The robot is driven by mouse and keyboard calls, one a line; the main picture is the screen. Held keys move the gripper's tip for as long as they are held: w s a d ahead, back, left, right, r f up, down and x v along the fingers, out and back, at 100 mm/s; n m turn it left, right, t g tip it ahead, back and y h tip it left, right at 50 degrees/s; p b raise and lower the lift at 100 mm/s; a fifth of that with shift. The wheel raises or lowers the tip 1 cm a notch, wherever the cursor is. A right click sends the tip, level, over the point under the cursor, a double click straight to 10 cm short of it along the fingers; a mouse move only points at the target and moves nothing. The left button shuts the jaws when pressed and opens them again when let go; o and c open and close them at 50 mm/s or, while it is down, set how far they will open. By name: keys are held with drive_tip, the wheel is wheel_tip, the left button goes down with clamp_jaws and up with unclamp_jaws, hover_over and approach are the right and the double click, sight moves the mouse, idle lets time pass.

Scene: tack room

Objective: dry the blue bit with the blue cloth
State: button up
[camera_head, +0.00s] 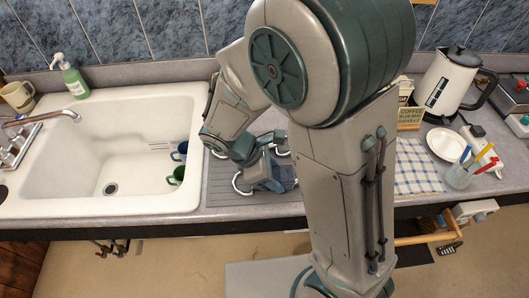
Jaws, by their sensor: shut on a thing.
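My gripper (262,177) is low over the grey ribbed drainboard (222,190), right of the sink. It is shut on a blue piece (286,174) that looks like the blue cloth, though the fingers hide part of it. Pale curved rings of bits show around the gripper, one at its left (239,184) and others behind it (281,151). The mouthpieces are mostly hidden by my gripper and arm, so I cannot tell which bit is blue or whether the cloth touches it.
The white sink (60,207) holds a blue mug (180,151) and a green mug (176,176). A soap bottle (73,78) stands behind it. On the right are a checked cloth (416,168), a kettle (446,82), a plate (446,144) and a glass with pens (459,178).

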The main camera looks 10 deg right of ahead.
sight(292, 174)
drive_tip(key=shift+a, duration=1.2)
drive_tip(key=shift+s+d, duration=0.2)
drive_tip(key=shift+d, duration=3.35)
drive_tip(key=shift+a, duration=0.15)
drive_tip(key=shift+w+a+p, duration=0.15)
drive_tip(key=shift+a+p, duration=0.1)
drive_tip(key=shift+a, duration=1.35)
drive_tip(key=shift+w+a+p, duration=0.1)
drive_tip(key=shift+a+p, duration=0.1)
drive_tip(key=shift+a, duration=1.35)
drive_tip(key=shift+s+d, duration=0.15)
drive_tip(key=shift+d, duration=1.55)
drive_tip(key=shift+s+d, duration=0.1)
drive_tip(key=shift+d, duration=1.6)
drive_tip(key=shift+r+p, duration=2.7)
drive_tip(key=shift+r, duration=1.55)
drive_tip(key=shift+a, duration=0.1)
drive_tip(key=s+r, duration=0.6)
drive_tip(key=s, duration=0.1)
